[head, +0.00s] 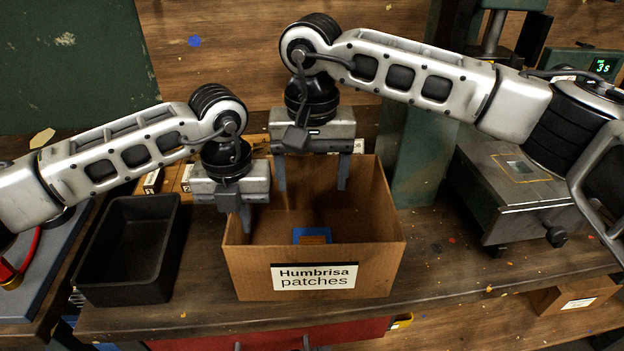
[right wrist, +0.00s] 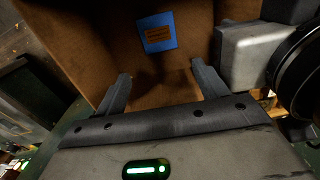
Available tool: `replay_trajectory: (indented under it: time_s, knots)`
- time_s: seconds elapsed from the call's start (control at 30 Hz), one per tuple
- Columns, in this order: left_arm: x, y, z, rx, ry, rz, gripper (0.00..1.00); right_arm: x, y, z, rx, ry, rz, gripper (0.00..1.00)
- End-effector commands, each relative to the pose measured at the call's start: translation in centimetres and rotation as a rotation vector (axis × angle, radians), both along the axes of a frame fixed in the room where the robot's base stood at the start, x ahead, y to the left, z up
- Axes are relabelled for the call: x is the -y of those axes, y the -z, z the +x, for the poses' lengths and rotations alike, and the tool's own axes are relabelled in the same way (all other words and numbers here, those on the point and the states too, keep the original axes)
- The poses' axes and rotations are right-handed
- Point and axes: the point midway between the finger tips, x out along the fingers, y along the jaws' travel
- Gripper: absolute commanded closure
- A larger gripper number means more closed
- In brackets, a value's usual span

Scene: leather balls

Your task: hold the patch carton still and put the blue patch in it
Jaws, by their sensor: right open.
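The patch carton (head: 315,282) is an open brown box labelled "Humbrisa patches", upright on the workbench. The blue patch (head: 312,232), with an orange-brown panel, lies inside it on the floor. It also shows in the right wrist view (right wrist: 153,44), beyond the fingertips. My left gripper (head: 243,222) is at the carton's left wall, shut on it; one finger shows inside the rim and the other is hidden. My right gripper (head: 312,186) is open and empty over the back of the carton, its fingers apart and pointing down. It does not touch the patch.
A black empty tray (head: 128,250) stands left of the carton. A grey metal machine block (head: 515,190) with a knob stands to the right. Small cartons (head: 170,180) are behind my left arm. Free bench lies between the carton and the machine.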

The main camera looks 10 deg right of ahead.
Motion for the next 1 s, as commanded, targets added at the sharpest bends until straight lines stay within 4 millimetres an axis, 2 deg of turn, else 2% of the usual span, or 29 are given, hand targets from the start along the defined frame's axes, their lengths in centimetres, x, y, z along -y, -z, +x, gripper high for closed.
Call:
replay_trajectory:
  time_s: [0.2, 0.23, 0.3, 0.67, 0.77, 1.0]
  knots:
    - [0.1, -0.1, 0.0, 0.002, 0.000, -0.002, 1.00, 0.0, 0.0, 0.0, 0.000, 0.000, 0.000, 0.28]
    - [0.1, -0.1, 0.0, 0.002, 0.000, -0.002, 0.87, 0.0, 0.0, 0.0, 0.000, 0.000, 0.000, 0.28]
    - [0.0, -0.1, 0.0, 0.001, 0.000, -0.002, 0.70, 0.0, 0.0, 0.0, 0.000, 0.000, 0.000, 0.28]
    - [0.0, -0.6, 0.0, 0.002, 0.000, -0.002, 0.70, 0.0, 0.0, 0.0, 0.000, 0.000, 0.000, 0.28]
    - [0.0, -1.9, 0.1, 0.004, 0.000, -0.001, 0.70, 0.0, 0.0, 0.0, 0.000, 0.000, 0.000, 0.28]
    - [0.1, -7.0, 0.1, 0.007, 0.000, -0.003, 0.70, 0.0, 0.1, 0.0, 0.000, 0.000, 0.000, 0.28]
